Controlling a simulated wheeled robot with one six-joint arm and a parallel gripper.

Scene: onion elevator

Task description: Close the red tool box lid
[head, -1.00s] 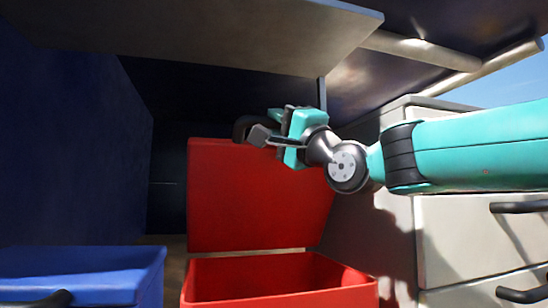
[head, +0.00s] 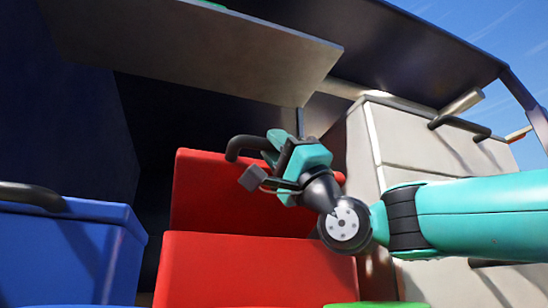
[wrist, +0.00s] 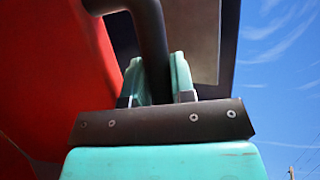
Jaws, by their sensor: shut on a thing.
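The red tool box (head: 245,270) stands low in the middle of the head view, its front wall facing me. Its red lid (head: 205,195) is open and stands up behind the box; a red surface, likely the lid (wrist: 65,70), fills the left of the wrist view. A dark curved handle (head: 238,146) is at the lid's upper edge. My gripper (head: 262,158) is shut on this handle (wrist: 150,30), which runs between both fingers in the wrist view. The arm reaches in from the right. The box's inside is hidden.
A blue box (head: 75,250) with a dark handle stands at the left. A pale drawer cabinet (head: 400,140) is at the right, behind my arm. A grey panel (head: 190,50) hangs overhead. Green bits show at the bottom edge.

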